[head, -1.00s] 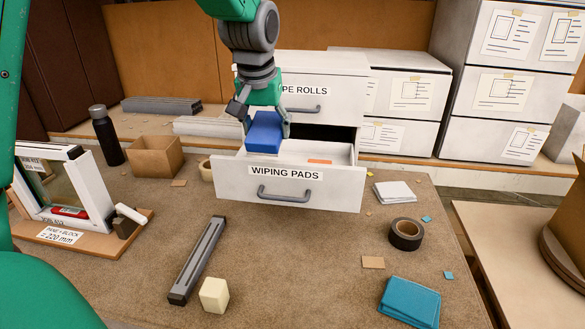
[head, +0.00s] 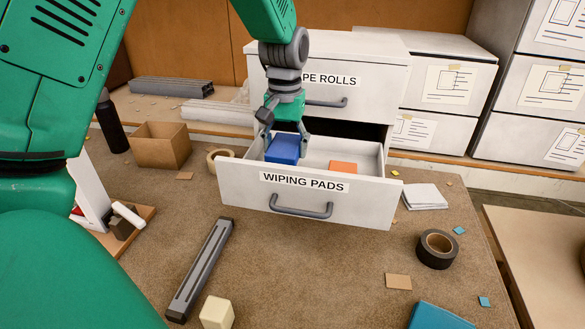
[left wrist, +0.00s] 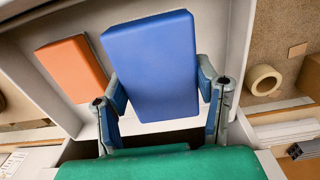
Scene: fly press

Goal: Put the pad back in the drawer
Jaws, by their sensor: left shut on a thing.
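The blue pad (head: 284,148) is held by my left gripper (head: 286,139), inside the open drawer labelled WIPING PADS (head: 310,206), towards its left side. In the left wrist view the gripper (left wrist: 160,96) is shut on the blue pad (left wrist: 152,60), with one finger on each side. I cannot tell whether the pad touches the drawer floor. An orange pad (head: 343,168) lies in the drawer to the right of the blue pad; it also shows in the left wrist view (left wrist: 72,66). My right gripper is not in view.
The tape rolls drawer (head: 320,80) is above, shut. A cardboard box (head: 160,146) and a beige tape roll (head: 220,158) are left of the open drawer. A dark tape roll (head: 437,249), white sheets (head: 424,197) and a grey bar (head: 200,270) lie on the bench.

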